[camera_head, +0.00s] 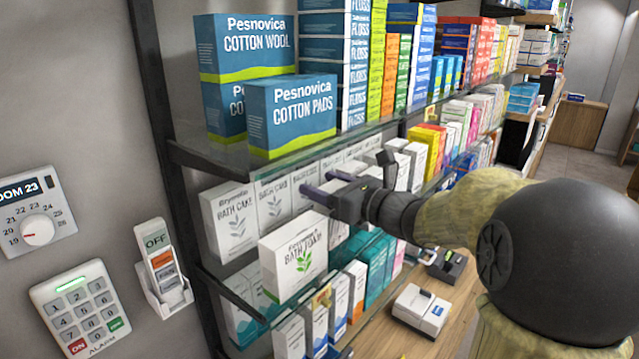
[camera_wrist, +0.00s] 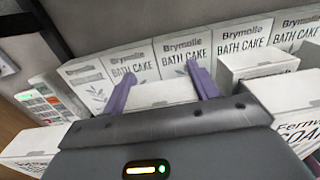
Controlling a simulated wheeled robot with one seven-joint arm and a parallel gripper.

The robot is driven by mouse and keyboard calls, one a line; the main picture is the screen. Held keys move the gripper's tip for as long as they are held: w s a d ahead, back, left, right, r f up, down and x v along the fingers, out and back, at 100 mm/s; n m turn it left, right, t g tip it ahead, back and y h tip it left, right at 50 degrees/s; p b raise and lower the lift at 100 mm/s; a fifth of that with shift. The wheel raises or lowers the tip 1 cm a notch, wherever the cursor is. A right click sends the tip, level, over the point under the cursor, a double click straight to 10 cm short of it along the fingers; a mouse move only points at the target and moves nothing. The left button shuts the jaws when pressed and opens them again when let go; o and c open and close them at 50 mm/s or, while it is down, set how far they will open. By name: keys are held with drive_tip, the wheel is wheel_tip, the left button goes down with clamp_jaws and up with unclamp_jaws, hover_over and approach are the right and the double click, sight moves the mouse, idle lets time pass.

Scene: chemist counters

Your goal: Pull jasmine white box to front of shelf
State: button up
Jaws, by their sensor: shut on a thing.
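My gripper (camera_head: 325,192) reaches into the middle shelf from the right. In the wrist view my gripper (camera_wrist: 160,78) has its two purple fingers on either side of a plain-topped white box (camera_wrist: 160,94), shut on it. The front of this box is hidden by my gripper body, so I cannot read its label or confirm that it is the jasmine one. A white box with a green leaf (camera_head: 293,262), labelled something like bath tonic, stands at the shelf's left front. The word jasmine is not readable on any box.
Several white Brymolle Bath Cake boxes (camera_wrist: 130,68) stand in a row behind. More white boxes (camera_wrist: 285,100) are close on the right. The glass shelf above (camera_head: 275,160) carries blue cotton boxes (camera_head: 291,112). A dark post (camera_head: 158,100) bounds the left.

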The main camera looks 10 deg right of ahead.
drive_tip(key=shift+v, duration=1.35)
drive_tip(key=shift+a, duration=0.1)
drive_tip(key=o, duration=1.1)
drive_tip(key=b+v, duration=0.5)
drive_tip(key=v, duration=1.2)
drive_tip(key=shift+s+b, duration=0.15)
drive_tip(key=shift+b, duration=0.15)
drive_tip(key=shift+d, duration=0.2)
